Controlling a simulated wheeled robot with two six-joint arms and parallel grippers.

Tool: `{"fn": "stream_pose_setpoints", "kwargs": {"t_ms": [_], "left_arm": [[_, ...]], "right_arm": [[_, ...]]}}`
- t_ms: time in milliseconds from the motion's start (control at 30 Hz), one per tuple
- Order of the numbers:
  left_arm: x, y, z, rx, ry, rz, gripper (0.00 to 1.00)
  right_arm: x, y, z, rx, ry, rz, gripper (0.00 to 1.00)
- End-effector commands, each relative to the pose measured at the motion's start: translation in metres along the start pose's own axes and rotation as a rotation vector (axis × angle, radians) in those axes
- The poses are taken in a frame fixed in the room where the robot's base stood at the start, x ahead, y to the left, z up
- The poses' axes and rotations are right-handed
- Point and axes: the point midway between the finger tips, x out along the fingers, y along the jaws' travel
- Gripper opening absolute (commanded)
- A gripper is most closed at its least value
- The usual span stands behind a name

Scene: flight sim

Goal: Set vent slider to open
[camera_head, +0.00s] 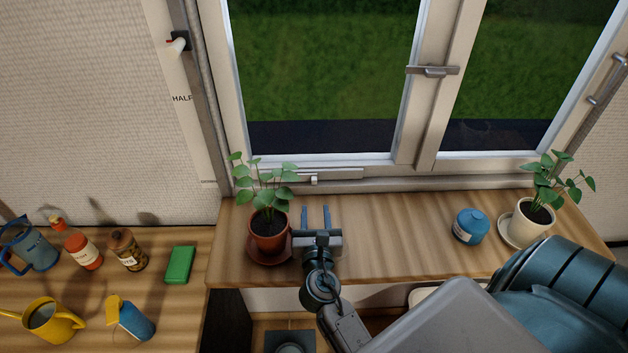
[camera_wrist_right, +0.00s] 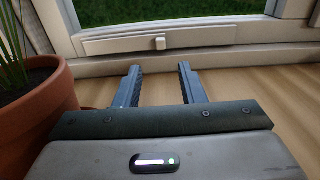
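The vent slider is a pale bar (camera_head: 335,174) along the bottom of the left window's frame, with a small light knob (camera_head: 313,180) near its middle. In the right wrist view the knob (camera_wrist_right: 160,43) stands out from the bar, straight ahead and beyond the fingertips. My right gripper (camera_head: 316,209) is over the wooden sill, just short of the knob. Its two dark fingers are apart, with nothing between them, and point toward the window; they also show in the right wrist view (camera_wrist_right: 160,80). My left gripper is not in view.
A terracotta pot with a plant (camera_head: 268,232) stands close to the left of my right gripper. A blue jar (camera_head: 470,226) and a cream pot (camera_head: 530,222) stand farther right. The sill (camera_head: 390,230) between is clear.

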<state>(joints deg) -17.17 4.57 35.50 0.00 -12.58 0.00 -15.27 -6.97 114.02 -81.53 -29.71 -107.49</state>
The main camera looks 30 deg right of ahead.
Motion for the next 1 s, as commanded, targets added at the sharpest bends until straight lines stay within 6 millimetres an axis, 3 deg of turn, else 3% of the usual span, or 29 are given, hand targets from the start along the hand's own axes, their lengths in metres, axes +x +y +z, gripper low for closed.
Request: {"fn": "stream_pose_setpoints", "kwargs": {"t_ms": [300, 500, 933, 1000], "left_arm": [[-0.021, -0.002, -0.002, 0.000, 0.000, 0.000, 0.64], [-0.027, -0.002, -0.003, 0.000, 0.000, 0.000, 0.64], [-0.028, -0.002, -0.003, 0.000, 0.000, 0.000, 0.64], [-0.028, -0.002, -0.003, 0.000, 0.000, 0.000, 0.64]], "right_arm": [[0.059, 0.000, 0.004, -0.003, -0.002, 0.000, 0.36], [0.088, -0.001, 0.003, -0.001, -0.001, -0.001, 0.36], [0.098, -0.001, 0.000, 0.000, 0.001, -0.002, 0.36], [0.098, -0.001, 0.000, 0.000, 0.001, -0.002, 0.25]]}}
